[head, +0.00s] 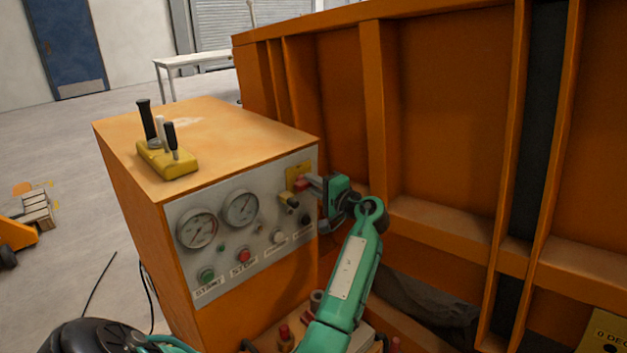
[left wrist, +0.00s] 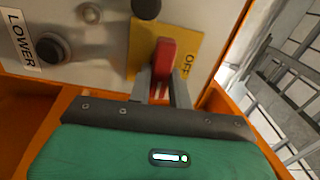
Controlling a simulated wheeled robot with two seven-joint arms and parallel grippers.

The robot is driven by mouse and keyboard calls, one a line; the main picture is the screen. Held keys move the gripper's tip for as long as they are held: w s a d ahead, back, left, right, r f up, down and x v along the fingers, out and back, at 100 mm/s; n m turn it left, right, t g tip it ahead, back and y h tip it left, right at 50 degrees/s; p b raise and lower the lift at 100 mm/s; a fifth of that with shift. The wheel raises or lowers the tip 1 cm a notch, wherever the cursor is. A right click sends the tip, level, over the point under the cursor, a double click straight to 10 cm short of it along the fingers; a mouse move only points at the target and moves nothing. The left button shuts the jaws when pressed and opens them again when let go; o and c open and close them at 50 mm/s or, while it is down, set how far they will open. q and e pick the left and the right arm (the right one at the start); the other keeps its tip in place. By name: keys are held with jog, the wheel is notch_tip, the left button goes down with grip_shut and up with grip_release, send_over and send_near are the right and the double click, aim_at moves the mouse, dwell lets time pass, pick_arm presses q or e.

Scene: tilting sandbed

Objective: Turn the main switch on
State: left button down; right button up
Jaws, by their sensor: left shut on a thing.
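The main switch has a red handle (head: 301,184) on a yellow plate (head: 291,173) at the upper right of the grey control panel. In the left wrist view the red handle (left wrist: 166,56) stands out from the yellow plate (left wrist: 203,42), which reads OFF beside it. My left gripper (head: 309,183) reaches the panel from the right. Its two grey fingers (left wrist: 163,84) are shut on the red handle, one on each side. The handle's lower end is partly hidden between the fingers. My right gripper is not in view.
The panel (head: 213,273) also carries two gauges (head: 241,208), a green START button (head: 207,275) and a red STOP button (head: 243,255). A yellow lever block (head: 167,159) stands on the orange cabinet (head: 225,128). The orange ribbed wall (head: 440,110) rises close on the right.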

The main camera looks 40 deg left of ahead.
pick_arm(q)
jog(key=shift+m, duration=0.3)
jog(key=c, duration=1.3)
grip_release()
jog(key=shift+w, duration=0.1)
jog(key=shift+d, duration=0.1)
jog(key=d+b, duration=0.1)
jog(key=d, duration=0.3)
jog(key=s+d+b, duration=0.1)
jog(key=d, duration=0.4)
jog(key=d+b, duration=0.2)
jog(key=d, duration=0.2)
jog(key=shift+s+d, duration=0.15)
jog(key=shift+d, duration=0.15)
